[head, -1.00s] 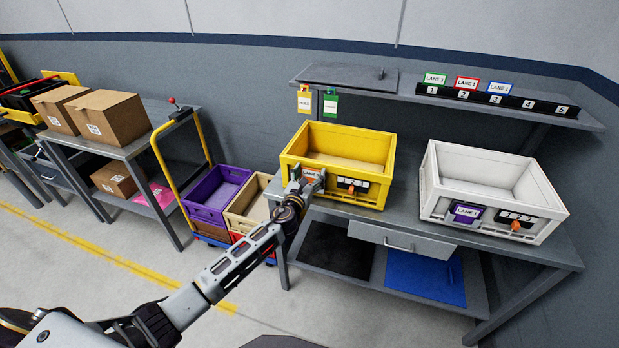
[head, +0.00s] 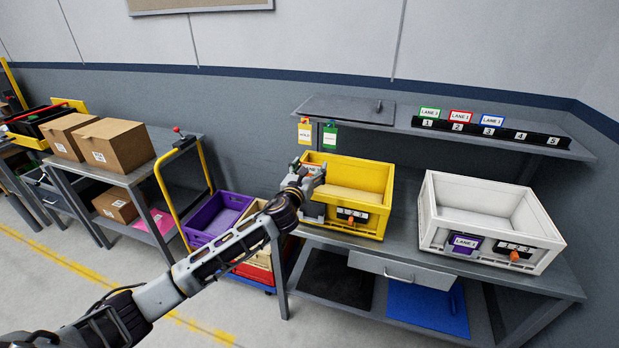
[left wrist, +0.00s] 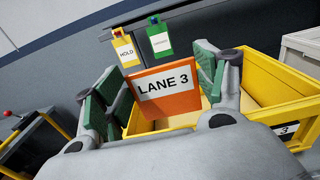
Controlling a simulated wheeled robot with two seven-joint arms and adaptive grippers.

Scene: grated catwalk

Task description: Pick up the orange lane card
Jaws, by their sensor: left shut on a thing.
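The orange lane card (left wrist: 170,104) reads "LANE 3" and stands between the green-padded fingers of my left gripper (head: 309,178) in the left wrist view. My left gripper is shut on it and holds it at the left front of the yellow crate (head: 370,177), near rim height. In the head view the card is mostly hidden by the fingers. The yellow crate sits on the grey bench (head: 400,232). My right gripper is in neither view.
A white crate (head: 490,208) with a purple card (head: 465,243) stands to the right on the bench. Yellow and green tags (head: 330,138) hang from the shelf above. A shelf rail (head: 490,131) holds several numbered slots and three lane cards. Purple (head: 210,218) and tan crates stand left, below bench height.

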